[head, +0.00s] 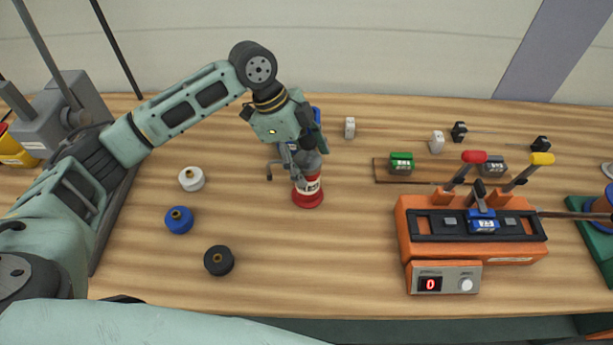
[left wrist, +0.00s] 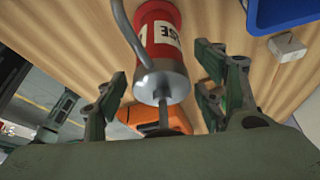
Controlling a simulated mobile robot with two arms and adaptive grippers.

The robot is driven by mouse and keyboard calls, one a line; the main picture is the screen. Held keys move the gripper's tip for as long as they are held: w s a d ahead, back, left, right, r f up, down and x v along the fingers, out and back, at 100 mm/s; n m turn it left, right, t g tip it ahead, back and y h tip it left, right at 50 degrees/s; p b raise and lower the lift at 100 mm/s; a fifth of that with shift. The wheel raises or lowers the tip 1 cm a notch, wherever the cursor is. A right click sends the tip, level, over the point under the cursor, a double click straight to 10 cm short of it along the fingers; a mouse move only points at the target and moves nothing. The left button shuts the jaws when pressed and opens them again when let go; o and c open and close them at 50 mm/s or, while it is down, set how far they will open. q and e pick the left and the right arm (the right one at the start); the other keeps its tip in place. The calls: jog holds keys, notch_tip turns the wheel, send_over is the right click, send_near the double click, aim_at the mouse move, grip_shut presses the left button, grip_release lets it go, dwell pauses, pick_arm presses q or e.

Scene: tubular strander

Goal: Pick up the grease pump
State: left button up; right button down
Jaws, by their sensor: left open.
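The grease pump (head: 308,188) stands upright on the wooden table in the head view. It has a red body with a white label and a grey metal top. In the left wrist view the grease pump (left wrist: 160,45) lies between the fingers, with its bent metal tube to the left and its rod toward the palm. My left gripper (head: 297,150) is at the top of the pump in the head view. In the left wrist view my left gripper (left wrist: 160,75) is open, with clear space between each finger and the pump. My right gripper is not in view.
White (head: 191,179), blue (head: 178,220) and black (head: 219,260) spools stand left of the pump. An orange machine (head: 470,240) with levers stands to the right. A blue object (head: 316,115) is partly hidden behind my gripper. Bare table lies in front of the pump.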

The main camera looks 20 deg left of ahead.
pick_arm(q)
jog(key=shift+d+f, duration=0.2)
jog(key=shift+f, duration=0.25)
grip_shut()
dwell(0.3)
jog(key=shift+r, duration=0.15)
